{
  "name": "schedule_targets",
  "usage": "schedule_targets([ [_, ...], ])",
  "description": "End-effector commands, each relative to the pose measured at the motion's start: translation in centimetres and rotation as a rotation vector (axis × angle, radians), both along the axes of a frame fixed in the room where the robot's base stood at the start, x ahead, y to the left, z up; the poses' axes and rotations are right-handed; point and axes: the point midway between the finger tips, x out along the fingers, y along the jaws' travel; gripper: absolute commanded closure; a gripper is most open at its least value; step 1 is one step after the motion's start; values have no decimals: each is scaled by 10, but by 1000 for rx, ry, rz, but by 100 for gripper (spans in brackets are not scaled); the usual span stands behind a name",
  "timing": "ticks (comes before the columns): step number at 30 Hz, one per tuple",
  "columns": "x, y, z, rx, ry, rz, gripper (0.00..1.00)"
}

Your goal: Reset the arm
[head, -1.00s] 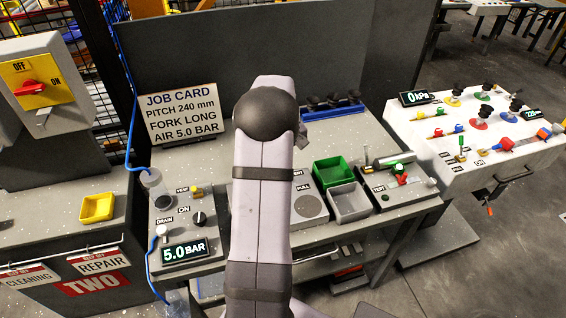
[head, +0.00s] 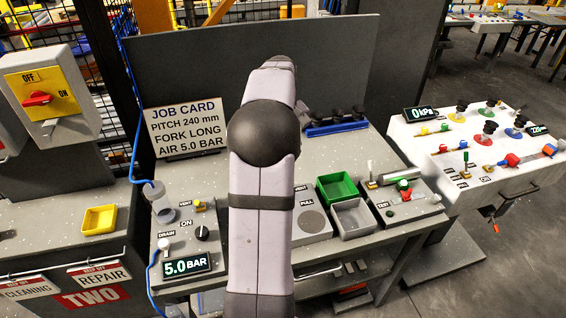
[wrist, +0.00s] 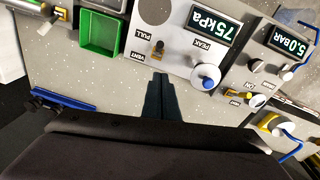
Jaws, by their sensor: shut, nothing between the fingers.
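My gripper (wrist: 158,92) shows in the wrist view as two dark fingers close together, shut and empty. The height of the fingertips above the bench is hard to tell. In the head view my arm rises through the middle, and its upper part hides my gripper and much of that panel.
A green bin (head: 337,187) and a grey bin (head: 354,218) stand right of the arm. A blue rack (head: 336,128) lies behind them. The job card (head: 184,127) stands at left. The 5.0 BAR unit (head: 187,265) sits at front left. A dark upright board (head: 330,65) closes off the back.

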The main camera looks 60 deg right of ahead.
Motion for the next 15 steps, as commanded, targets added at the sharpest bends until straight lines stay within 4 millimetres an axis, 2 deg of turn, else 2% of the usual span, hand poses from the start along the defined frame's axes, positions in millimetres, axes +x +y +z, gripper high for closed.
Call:
schedule_targets([
  [4, -1, 2, 6, 0, 0, 0, 100],
  [15, -1, 1, 7, -1, -5, -38, 100],
])
